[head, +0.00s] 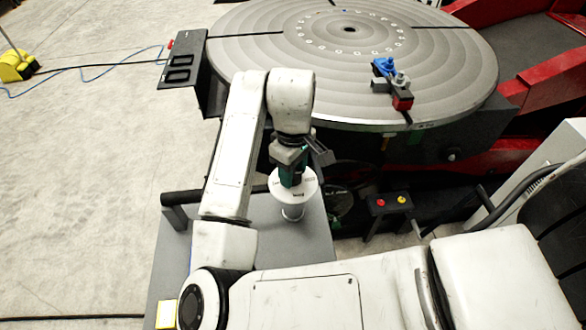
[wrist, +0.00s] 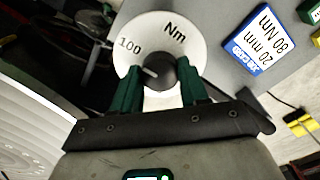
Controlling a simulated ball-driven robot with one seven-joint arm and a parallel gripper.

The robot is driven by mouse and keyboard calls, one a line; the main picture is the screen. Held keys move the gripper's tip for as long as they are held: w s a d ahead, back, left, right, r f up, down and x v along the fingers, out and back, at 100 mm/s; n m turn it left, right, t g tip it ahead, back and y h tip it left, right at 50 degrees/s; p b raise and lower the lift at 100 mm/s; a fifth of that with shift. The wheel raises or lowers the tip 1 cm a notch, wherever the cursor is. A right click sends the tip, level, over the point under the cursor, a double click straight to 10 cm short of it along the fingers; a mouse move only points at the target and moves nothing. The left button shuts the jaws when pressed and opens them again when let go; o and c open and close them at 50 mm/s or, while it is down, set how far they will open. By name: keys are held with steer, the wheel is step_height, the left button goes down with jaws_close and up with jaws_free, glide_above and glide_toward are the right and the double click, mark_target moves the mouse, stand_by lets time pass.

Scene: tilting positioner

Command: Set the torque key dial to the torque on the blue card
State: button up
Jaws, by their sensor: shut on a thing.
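The torque key dial is a white disc marked Nm and 100 in the wrist view (wrist: 190,32), with a dark round knob (wrist: 160,70) at its middle. The dial (head: 303,192) also shows in the head view on a white stand on the grey cart top. My gripper (wrist: 160,76) has its green fingers shut on the knob, one on each side. In the head view my gripper (head: 292,180) is over the dial and hides part of it. A pale pointer mark shows at the knob's left.
A green-edged card (wrist: 309,11) lies beside the blue card. A yellow card (head: 165,313) lies at the cart's near left. A large round grooved table (head: 250,60) stands behind, with a blue and red clamp (head: 390,82) on it. A red and yellow button box (head: 389,203) is to the right.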

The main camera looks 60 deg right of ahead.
steer(key=c, duration=0.4)
steer(key=shift+m, duration=0.4)
steer(key=m, duration=0.4)
steer(key=shift+m, duration=0.3)
steer(key=m+b, duration=0.1)
steer(key=m, duration=0.5)
steer(key=m+b, duration=0.2)
steer(key=m, duration=0.4)
steer(key=shift+m, duration=0.4)
steer(key=m+b, duration=0.2)
steer(key=m, duration=0.3)
steer(key=shift+m, duration=0.4)
